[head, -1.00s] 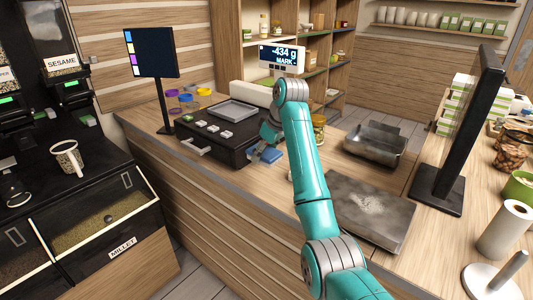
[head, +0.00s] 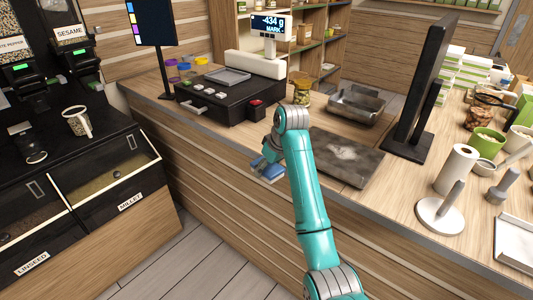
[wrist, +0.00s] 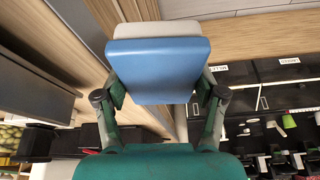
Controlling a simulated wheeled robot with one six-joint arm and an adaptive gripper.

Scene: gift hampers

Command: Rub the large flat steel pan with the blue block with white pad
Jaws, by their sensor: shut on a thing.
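The large flat steel pan (head: 346,156) lies on the wooden counter, right of my arm in the head view, with a pale powdery smear on its dark surface; my arm covers its left edge. My gripper (head: 264,166) is shut on the blue block (head: 270,174), left of the pan and near the counter's front edge, apart from the pan. In the wrist view, the blue block (wrist: 160,72) sits between both fingers of my gripper (wrist: 160,94). Its white pad (wrist: 157,29) shows along the far side.
A black cash register (head: 228,103) stands left of the pan, with a jar (head: 301,90) nearby. A deep steel scoop tray (head: 357,104) is behind the pan. A black monitor (head: 424,85) and a paper towel roll (head: 457,170) stand to the right.

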